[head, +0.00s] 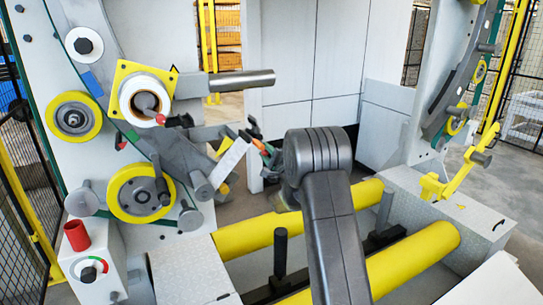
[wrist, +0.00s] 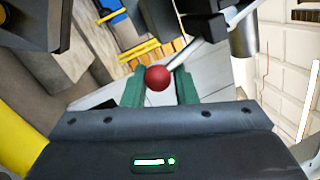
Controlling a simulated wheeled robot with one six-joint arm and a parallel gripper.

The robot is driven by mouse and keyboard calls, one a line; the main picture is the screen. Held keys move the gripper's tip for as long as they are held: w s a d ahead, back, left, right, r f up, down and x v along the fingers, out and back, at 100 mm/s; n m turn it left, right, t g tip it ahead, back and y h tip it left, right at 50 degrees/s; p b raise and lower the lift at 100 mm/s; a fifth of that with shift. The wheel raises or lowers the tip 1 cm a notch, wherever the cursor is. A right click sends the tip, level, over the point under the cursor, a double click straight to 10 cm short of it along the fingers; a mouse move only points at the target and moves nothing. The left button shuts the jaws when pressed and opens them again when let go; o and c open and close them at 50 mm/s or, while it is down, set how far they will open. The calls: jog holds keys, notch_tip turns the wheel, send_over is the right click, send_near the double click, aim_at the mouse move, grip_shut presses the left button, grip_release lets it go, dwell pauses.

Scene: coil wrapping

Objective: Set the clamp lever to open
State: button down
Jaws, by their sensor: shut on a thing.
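In the wrist view my gripper (wrist: 159,86) has its two green fingers on either side of a red ball knob (wrist: 157,77), shut on it. A thin pale rod, the clamp lever (wrist: 196,53), runs from the knob up and to the right. In the head view my gripper (head: 259,144) is beside the left machine frame, in front of the grey panels. An orange-red patch shows at its fingers, too small to tell apart clearly. My arm hides part of this area. The lever's pivot and its exact angle are not clear.
The left machine frame (head: 82,165) carries yellow-rimmed wheels and a white roll (head: 147,97) on a spindle. A grey bar (head: 225,83) juts out above my gripper. Yellow rollers (head: 262,231) lie below. A control box with a red cylinder (head: 77,235) stands at lower left.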

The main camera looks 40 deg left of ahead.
jog(key=shift+s+a+r+m+t+b, duration=0.15)
jog(key=shift+s+a+m+t+b, duration=0.25)
jog(key=shift+s+m+b, duration=0.5)
jog(key=shift+w+a+r+m, duration=0.1)
jog(key=shift+m, duration=0.3)
jog(key=shift+r, duration=0.2)
jog(key=c, duration=1.5)
grip_release()
jog(key=o, duration=0.4)
jog(key=shift+s+a, duration=0.1)
jog(key=shift+s, duration=0.15)
jog(key=shift+f, duration=0.2)
jog(key=shift+w+f, duration=0.1)
jog(key=b+v, duration=0.3)
jog(key=v, duration=1.1)
